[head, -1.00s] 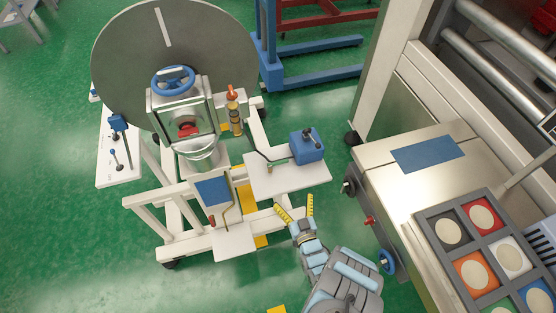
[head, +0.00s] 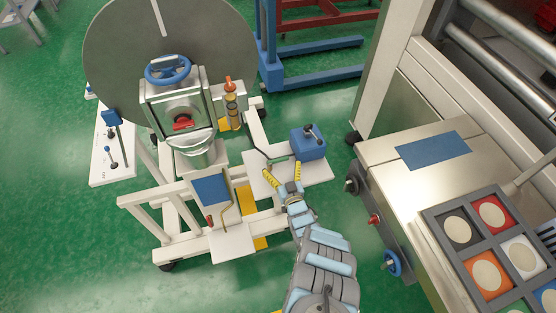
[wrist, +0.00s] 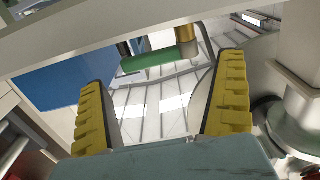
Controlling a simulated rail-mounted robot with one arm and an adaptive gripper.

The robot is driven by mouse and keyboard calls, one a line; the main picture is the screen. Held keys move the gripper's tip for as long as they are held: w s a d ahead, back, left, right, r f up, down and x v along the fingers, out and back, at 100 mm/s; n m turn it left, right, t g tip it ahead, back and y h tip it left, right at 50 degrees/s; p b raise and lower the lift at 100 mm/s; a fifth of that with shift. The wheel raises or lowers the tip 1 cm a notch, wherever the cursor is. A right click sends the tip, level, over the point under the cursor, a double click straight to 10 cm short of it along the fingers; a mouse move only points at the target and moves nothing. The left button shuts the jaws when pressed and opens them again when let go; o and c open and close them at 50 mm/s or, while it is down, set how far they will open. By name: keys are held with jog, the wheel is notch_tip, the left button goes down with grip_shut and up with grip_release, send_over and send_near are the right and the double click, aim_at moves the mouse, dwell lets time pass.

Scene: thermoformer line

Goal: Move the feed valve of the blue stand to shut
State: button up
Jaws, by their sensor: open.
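A blue box (head: 308,144) with a dark lever on top sits on a white plate (head: 318,174) of the frame. In the wrist view a blue block (wrist: 72,76) is at the left, and beside it a green bar (wrist: 158,61) lies nearly level, with a brass-coloured piece (wrist: 188,40) at its right end. This looks like the valve handle; its label and setting cannot be read. My gripper (head: 284,177) is over the white plate, just in front of the blue box. Its yellow fingers are apart and empty (wrist: 160,106), with the green bar beyond them, not between them.
A large grey disc (head: 105,60) and a vise-like unit with a blue handwheel (head: 168,70) stand behind left. A blue panel with a brass pipe (head: 228,190) is left of my gripper. A machine bench (head: 385,160) stands at the right. A pale bar (wrist: 130,22) crosses the wrist view's top.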

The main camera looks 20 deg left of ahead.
aim_at(279, 160)
jog(key=shift+b+x, duration=0.35)
jog(key=shift+x, duration=1.6)
jog(key=c, duration=1)
